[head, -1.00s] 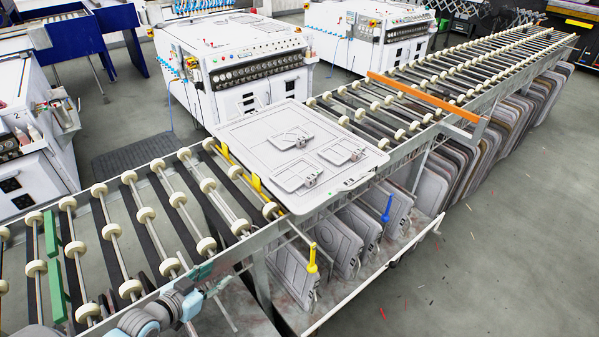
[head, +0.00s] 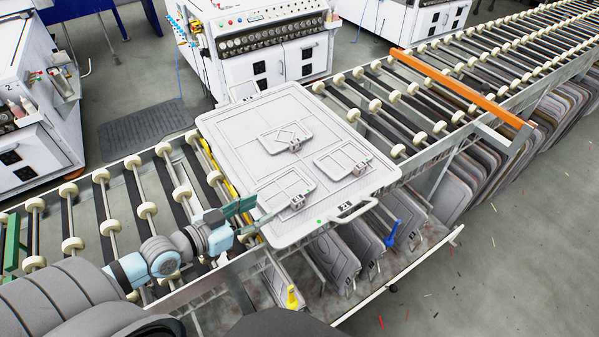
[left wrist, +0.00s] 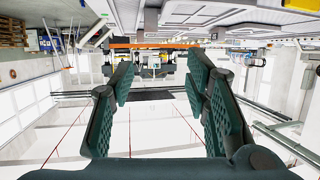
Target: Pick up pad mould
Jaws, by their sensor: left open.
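A large pale grey plate (head: 325,197) with a front handle lies on the roller conveyor. Three smaller grey plates, each with a small grip block, lie on it: one at the back (head: 275,140), one at the right (head: 330,164) and one at the front left (head: 273,197). I cannot tell which of these is the pad mould. My left gripper (head: 255,213), with dark green fingers, is at the large plate's left edge, close to the front left small plate. In the left wrist view my left gripper (left wrist: 161,76) is open with nothing between its fingers. My right gripper is out of view.
White rollers (head: 148,211) run along the conveyor on both sides of the plate. An orange bar (head: 455,85) crosses it farther right. Grey plates (head: 335,258) stand in the rack below, with a yellow handle (head: 292,297) and a blue handle (head: 391,233).

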